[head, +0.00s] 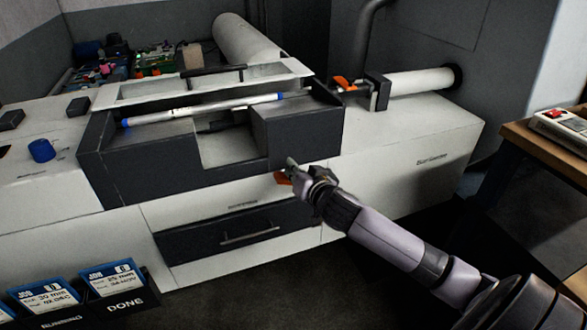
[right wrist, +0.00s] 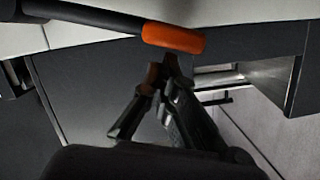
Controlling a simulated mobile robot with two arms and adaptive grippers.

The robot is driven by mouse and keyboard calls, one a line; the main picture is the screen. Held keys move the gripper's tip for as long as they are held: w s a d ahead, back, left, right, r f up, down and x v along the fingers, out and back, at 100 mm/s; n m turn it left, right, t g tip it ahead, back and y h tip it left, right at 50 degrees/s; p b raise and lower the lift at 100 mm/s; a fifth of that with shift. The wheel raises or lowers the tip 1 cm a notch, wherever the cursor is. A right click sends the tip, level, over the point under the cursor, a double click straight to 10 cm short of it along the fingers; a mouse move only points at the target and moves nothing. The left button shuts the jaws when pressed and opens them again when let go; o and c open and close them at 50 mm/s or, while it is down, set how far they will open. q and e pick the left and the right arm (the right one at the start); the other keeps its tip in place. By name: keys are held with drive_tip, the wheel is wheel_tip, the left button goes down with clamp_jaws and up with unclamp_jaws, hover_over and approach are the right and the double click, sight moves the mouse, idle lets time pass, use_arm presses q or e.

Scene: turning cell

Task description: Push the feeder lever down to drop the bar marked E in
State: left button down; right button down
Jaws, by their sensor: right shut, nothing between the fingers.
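The feeder lever's orange grip (head: 344,83) is at the right end of the dark feeder trough (head: 180,168). In the right wrist view an orange grip (right wrist: 173,38) on a dark rod lies just beyond my fingertips, apart from them as far as I can tell. A pale bar (head: 200,109) with blue ends lies across the top of the feeder; no letter is readable on it. My right gripper (head: 286,170) is shut and empty, in front of the trough's right part; its fingers also show in the right wrist view (right wrist: 162,68). My left gripper is out of view.
A white machine body (head: 400,150) carries the feeder, with a dark drawer (head: 235,236) below. A white tube (head: 420,82) runs to the wall at right. A blue cylinder (head: 41,151) stands at left. Job card holders (head: 110,280) are at lower left, a wooden table (head: 545,135) at right.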

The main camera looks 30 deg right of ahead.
sight(287, 179)
drive_tip(key=shift+f, duration=0.1)
drive_tip(key=shift+w+a+f+n+h+b, duration=0.1)
drive_tip(key=shift+a+f+n+h+b, duration=0.1)
drive_tip(key=shift+a+f+n, duration=0.35)
drive_tip(key=shift+w+a+f+n+h+b, duration=0.1)
drive_tip(key=shift+a+f+n+b, duration=0.15)
drive_tip(key=shift+f, duration=0.5)
drive_tip(key=shift+w+a+f+n+g+h+b, duration=0.1)
drive_tip(key=shift+a+f+n+h+b, duration=0.2)
drive_tip(key=shift+f+n+b, duration=0.75)
drive_tip(key=shift+a+f+n+g+h+b, duration=0.15)
drive_tip(key=shift+f+n+h+b, duration=0.3)
drive_tip(key=shift+f, duration=1.25)
drive_tip(key=shift+w+a+f+n+g+h+b, duration=0.1)
drive_tip(key=shift+a+f+n+h+b, duration=0.25)
drive_tip(key=shift+f+n, duration=0.8)
drive_tip(key=shift+d+f, duration=0.1)
drive_tip(key=shift+f, duration=0.1)
drive_tip(key=shift+r, duration=0.1)
